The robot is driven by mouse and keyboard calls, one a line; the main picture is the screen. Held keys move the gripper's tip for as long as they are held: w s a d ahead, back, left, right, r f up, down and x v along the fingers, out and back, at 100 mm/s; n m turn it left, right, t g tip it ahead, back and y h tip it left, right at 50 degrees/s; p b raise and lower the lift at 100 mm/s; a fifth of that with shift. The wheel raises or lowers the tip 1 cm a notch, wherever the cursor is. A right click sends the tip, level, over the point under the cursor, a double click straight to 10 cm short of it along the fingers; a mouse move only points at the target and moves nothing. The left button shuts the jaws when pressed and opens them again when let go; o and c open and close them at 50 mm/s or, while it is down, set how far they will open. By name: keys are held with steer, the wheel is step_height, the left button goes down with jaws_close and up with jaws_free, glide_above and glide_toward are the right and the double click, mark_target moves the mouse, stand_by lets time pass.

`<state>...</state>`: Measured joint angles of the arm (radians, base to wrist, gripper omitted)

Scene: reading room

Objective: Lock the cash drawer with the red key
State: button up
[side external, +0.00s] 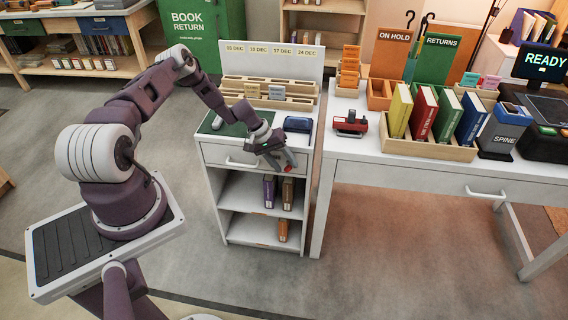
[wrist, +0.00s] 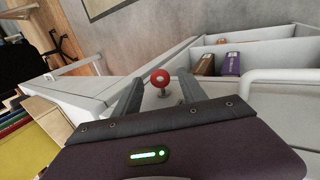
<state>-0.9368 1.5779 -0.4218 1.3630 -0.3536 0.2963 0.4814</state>
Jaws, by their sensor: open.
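The red key (wrist: 160,77) shows a round red head on a short shaft at the white front of the cash drawer (wrist: 112,88) in the wrist view. It appears to stand in the lock; the keyhole itself is hidden. My gripper (wrist: 160,83) is open, with one finger on each side of the key head and gaps visible. In the side view my gripper (side external: 277,162) is at the right end of the drawer front (side external: 216,157), pointing down. The drawer looks closed, with a pale bar handle (side external: 240,164). A red patch shows beside the fingers there.
Below the drawer are open shelves with several books (side external: 269,191). On the cabinet top are a green mat (side external: 222,125), a wooden card rack (side external: 243,88) and a blue object (side external: 298,124). A white desk (side external: 400,172) stands close on the right.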

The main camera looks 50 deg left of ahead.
steer(key=v, duration=0.7)
